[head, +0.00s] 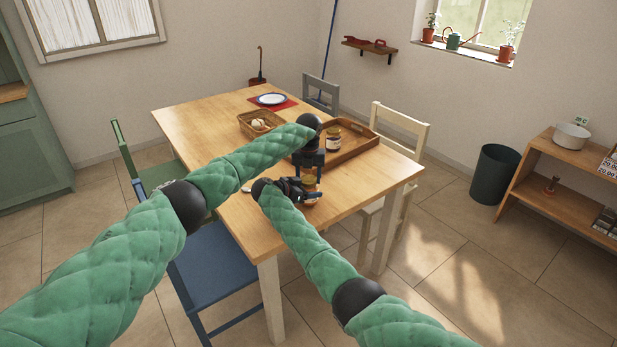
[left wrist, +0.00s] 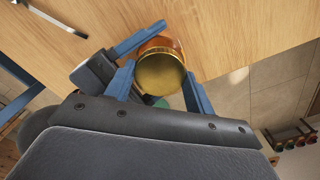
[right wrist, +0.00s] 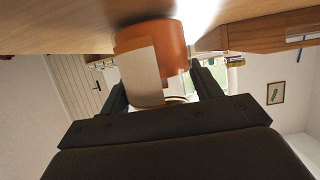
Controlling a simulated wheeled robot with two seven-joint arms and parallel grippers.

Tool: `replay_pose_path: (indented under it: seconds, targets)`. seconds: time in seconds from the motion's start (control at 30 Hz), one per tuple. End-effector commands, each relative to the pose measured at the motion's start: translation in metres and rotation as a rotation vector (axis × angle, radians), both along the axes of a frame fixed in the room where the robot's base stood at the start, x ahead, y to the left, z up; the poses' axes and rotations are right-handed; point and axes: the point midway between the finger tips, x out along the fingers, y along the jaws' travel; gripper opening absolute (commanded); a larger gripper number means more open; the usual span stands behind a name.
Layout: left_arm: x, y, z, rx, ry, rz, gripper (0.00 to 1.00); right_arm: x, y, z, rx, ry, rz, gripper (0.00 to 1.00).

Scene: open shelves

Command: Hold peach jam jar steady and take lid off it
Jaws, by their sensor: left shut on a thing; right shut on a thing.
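The peach jam jar stands at the near edge of the wooden table; its orange body (right wrist: 180,42) and pale label show in the right wrist view. Its gold lid (left wrist: 160,73) fills the space between my left fingers in the left wrist view, with a strip of orange jar beyond. My left gripper (head: 309,172) points down from above and is shut on the lid. My right gripper (head: 308,192) reaches in low from the side and is shut on the jar body. The lid sits on the jar; whether it has turned cannot be told.
A wooden tray (head: 362,143) with another jar (head: 333,139) lies just behind. A basket (head: 247,121) and a plate (head: 271,99) on a red mat are farther back. Chairs stand around the table (head: 213,113). The table's near edge is close to the jar.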

Motion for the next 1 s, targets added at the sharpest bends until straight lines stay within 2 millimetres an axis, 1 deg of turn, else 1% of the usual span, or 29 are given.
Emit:
replay_pose_path:
  seconds: [0.23,0.27,0.33,0.37,0.67,0.77,1.0]
  targets:
    - [0.001,0.0,0.002,-0.001,-0.005,0.0,0.27,-0.001,0.003,0.001,0.0,0.0,0.001,0.0]
    - [0.001,0.0,0.002,-0.001,-0.005,0.0,0.6,-0.001,0.003,0.0,0.0,0.0,0.001,0.0]
    - [0.001,0.0,0.002,-0.001,-0.004,-0.001,0.73,-0.001,0.002,0.0,0.0,0.0,0.001,0.0]
    - [0.001,0.0,0.001,-0.001,-0.004,-0.001,0.76,-0.001,0.002,0.001,0.0,0.0,0.001,0.0]
    - [0.0,0.0,0.002,0.0,-0.001,-0.002,0.76,0.0,0.001,0.001,0.0,-0.002,0.001,0.0]
    - [0.0,0.0,0.009,0.0,-0.001,-0.001,0.76,0.0,0.0,0.001,0.0,-0.001,0.0,0.0]
    - [0.001,0.001,0.037,0.001,-0.002,-0.002,0.76,0.0,0.0,0.0,0.0,0.0,-0.001,0.0]
